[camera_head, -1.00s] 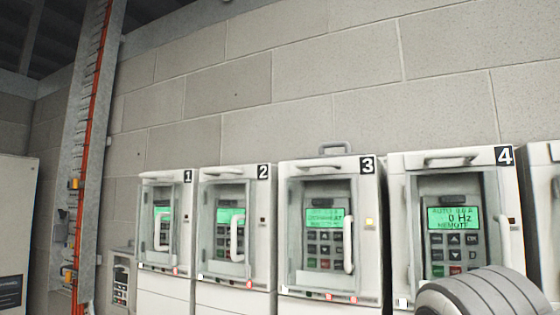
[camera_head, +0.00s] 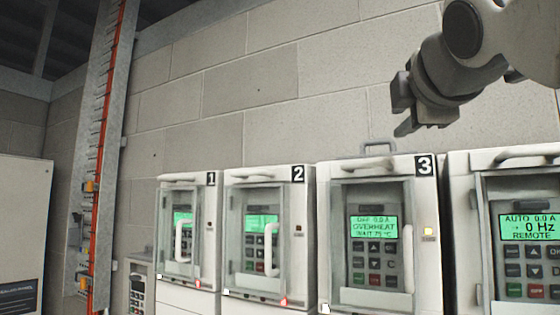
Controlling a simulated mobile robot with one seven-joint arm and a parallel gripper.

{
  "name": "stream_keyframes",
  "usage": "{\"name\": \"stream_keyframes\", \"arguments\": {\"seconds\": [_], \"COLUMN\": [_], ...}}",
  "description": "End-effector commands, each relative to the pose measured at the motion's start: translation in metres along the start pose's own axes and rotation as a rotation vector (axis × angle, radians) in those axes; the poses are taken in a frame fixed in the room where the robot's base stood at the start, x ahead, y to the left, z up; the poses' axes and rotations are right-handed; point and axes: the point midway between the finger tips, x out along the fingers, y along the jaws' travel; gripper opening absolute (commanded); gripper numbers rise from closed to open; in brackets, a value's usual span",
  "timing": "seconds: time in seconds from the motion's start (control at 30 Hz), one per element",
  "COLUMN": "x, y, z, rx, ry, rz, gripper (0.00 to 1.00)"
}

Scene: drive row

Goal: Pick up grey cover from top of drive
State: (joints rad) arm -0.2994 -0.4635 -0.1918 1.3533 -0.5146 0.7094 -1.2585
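Drive 3 (camera_head: 333,244) is a pale cabinet right of centre. A grey handle (camera_head: 379,147), apparently the grey cover's, stands up at the top of drive 3. The body of the cover is hidden or too edge-on to make out. My gripper (camera_head: 402,112) reaches in from the upper right, above and a little right of that handle. Its two fingers are apart with nothing between them, and it does not appear to touch the handle.
Drive 1 (camera_head: 164,230) and drive 2 (camera_head: 231,243) stand to the left, another drive (camera_head: 463,240) to the right. Their clear doors have white handles. A block wall (camera_head: 220,95) rises behind. An orange cable (camera_head: 103,150) runs up a metal tray at left.

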Motion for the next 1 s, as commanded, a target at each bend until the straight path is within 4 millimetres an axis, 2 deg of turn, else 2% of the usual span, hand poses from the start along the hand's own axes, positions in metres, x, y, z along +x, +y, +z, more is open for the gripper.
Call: {"name": "stream_keyframes", "arguments": {"seconds": [0.2, 0.4, 0.67, 1.0], "x": [0.050, 0.088, 0.108, 0.152], "y": [0.002, 0.001, 0.000, 0.000], "z": [-0.001, -0.001, -0.001, -0.003], "rx": [0.000, 0.000, 0.002, 0.002], "ry": [0.001, 0.000, 0.001, 0.001], "rz": [-0.006, -0.005, -0.003, -0.004], "gripper": [0.32, 0.32, 0.32, 0.32]}}
